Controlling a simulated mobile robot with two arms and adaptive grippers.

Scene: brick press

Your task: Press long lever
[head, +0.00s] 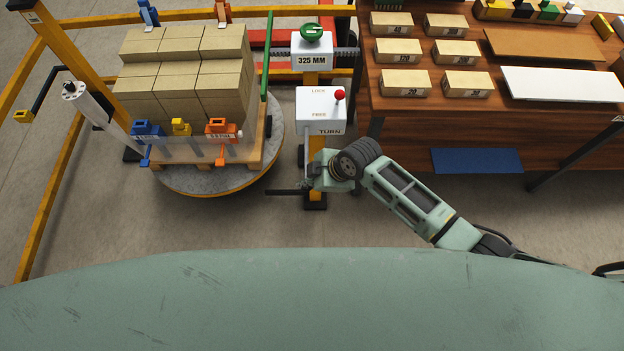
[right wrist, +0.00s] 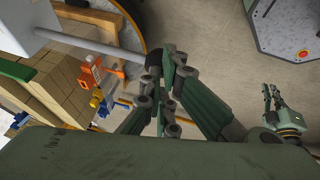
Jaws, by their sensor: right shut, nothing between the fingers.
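In the right wrist view the closed right fingers (right wrist: 172,56) point up near a dark end of a pale bar (right wrist: 80,43). My left gripper (right wrist: 272,97) shows small there; its opening is unclear.
Bricks (head: 180,90) stand on a pallet on the round turntable (head: 225,182), with blue, yellow and orange clamps (head: 222,130) at the front. A wooden table (head: 400,125) with bricks is at the right. A silver tube (head: 95,108) stands far left. Floor in front is clear.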

